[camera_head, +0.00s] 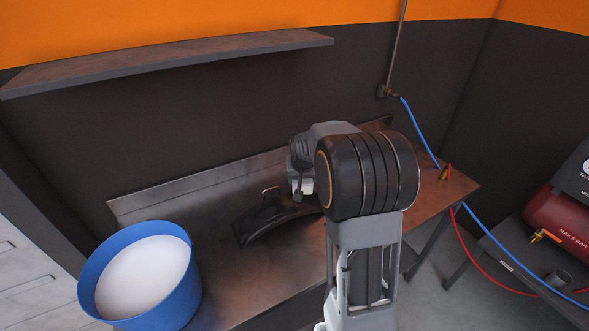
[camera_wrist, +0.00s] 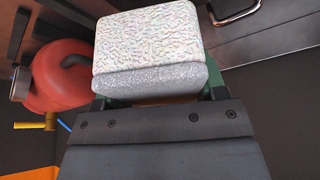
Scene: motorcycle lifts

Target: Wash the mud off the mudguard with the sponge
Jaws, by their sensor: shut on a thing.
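The black, curved mudguard (camera_head: 272,222) lies on the metal bench in the head view, with a small pale bracket-like piece at its upper edge. My gripper (camera_head: 299,192) is just above and behind its right part, and I cannot tell whether it touches. In the wrist view my gripper (camera_wrist: 155,97) is shut on the sponge (camera_wrist: 148,38), a block with a white, rough layer over a grey layer. The sponge is hard to make out in the head view. My arm hides the mudguard's right end. I cannot make out mud on the dark surface.
A blue bucket (camera_head: 190,284) with whitish contents stands at the front left. The bench top (camera_head: 437,205) is bare on the right, apart from a small brass fitting (camera_head: 444,173). A shelf (camera_head: 170,62) hangs above. A red compressor (camera_head: 560,225) and hoses are at the right.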

